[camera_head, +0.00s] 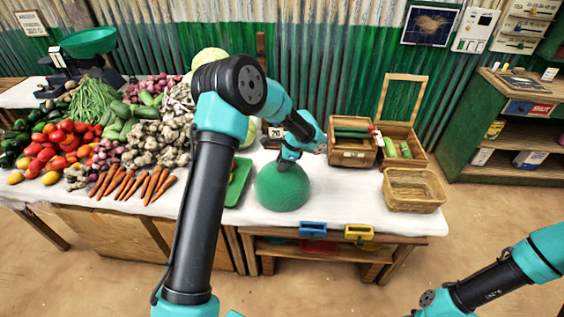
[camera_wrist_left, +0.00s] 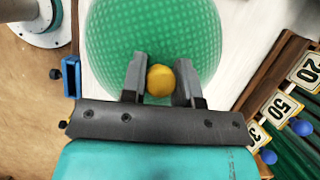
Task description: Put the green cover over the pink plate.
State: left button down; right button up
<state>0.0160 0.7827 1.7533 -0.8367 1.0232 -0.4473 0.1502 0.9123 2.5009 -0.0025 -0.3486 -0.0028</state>
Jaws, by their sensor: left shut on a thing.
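The green cover (camera_head: 282,188) is a mesh dome on the white cloth near the table's front edge, upright. It fills the upper part of the left wrist view (camera_wrist_left: 150,35), with a yellow knob (camera_wrist_left: 160,80) on top. My left gripper (camera_head: 287,160) is above the dome, its fingers (camera_wrist_left: 160,82) shut on the knob. I cannot tell whether the dome's rim touches the cloth. No pink plate shows; whatever is under the dome is hidden. Only part of my right arm shows at the lower right; its gripper is out of view.
A green tray (camera_head: 238,183) lies left of the dome, beside carrots (camera_head: 135,184) and heaped vegetables. A wooden box (camera_head: 352,150) and an empty wicker basket (camera_head: 413,190) stand to the right. Cloth between dome and basket is clear. Blue (camera_head: 312,229) and yellow (camera_head: 358,232) clips hang at the front edge.

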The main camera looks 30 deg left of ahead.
dwell(0.3)
pick_arm(q)
jog(key=c, duration=0.8)
grip_release()
jog(key=shift+o, duration=0.4)
jog(key=o, duration=0.5)
jog(key=shift+r, duration=3.5)
jog(key=shift+d, duration=0.1)
